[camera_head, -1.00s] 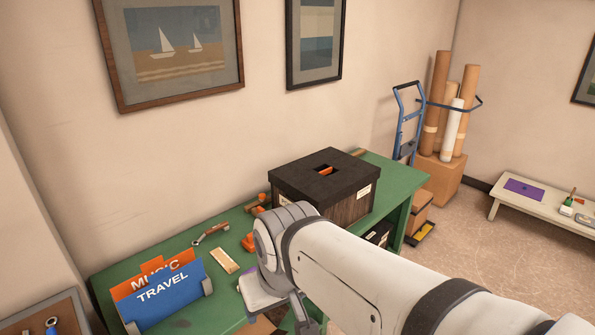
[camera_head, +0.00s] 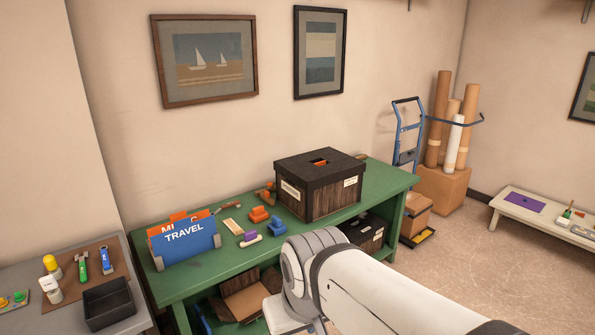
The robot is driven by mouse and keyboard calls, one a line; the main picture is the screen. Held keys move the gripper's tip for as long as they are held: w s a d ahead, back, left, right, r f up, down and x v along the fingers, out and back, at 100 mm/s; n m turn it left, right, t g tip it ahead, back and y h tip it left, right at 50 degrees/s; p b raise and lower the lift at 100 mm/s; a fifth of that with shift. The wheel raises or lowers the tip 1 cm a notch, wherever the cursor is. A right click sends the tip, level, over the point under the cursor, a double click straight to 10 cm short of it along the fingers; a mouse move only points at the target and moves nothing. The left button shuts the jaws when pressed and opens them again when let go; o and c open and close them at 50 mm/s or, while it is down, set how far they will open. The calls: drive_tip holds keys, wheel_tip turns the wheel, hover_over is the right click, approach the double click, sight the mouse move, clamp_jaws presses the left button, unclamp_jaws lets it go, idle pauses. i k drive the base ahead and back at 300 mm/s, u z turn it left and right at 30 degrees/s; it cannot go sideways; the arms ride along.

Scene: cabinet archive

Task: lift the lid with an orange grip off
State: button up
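A dark lidded box (camera_head: 322,203) stands on the green table, towards its right half. Its black lid (camera_head: 340,168) is on top, with a small orange grip (camera_head: 320,162) set in a slot in the middle. The lid looks seated on the box. My arm comes in from the lower right, in front of the table and apart from the box. Its gripper end is hidden behind the arm or below the picture, so I cannot see the fingers.
On the green table (camera_head: 175,277) stand blue and orange folders (camera_head: 184,243), an orange stamp (camera_head: 259,215) and a blue stamp (camera_head: 277,226), left of the box. Another dark box (camera_head: 366,232) is on the shelf below. A grey table with tools (camera_head: 140,318) is at left.

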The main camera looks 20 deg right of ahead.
sight(311, 170)
drive_tip(key=z, duration=0.6)
drive_tip(key=i, duration=0.75)
drive_tip(key=z, duration=0.85)
drive_tip(key=i, duration=2.15)
drive_tip(key=u, duration=0.35)
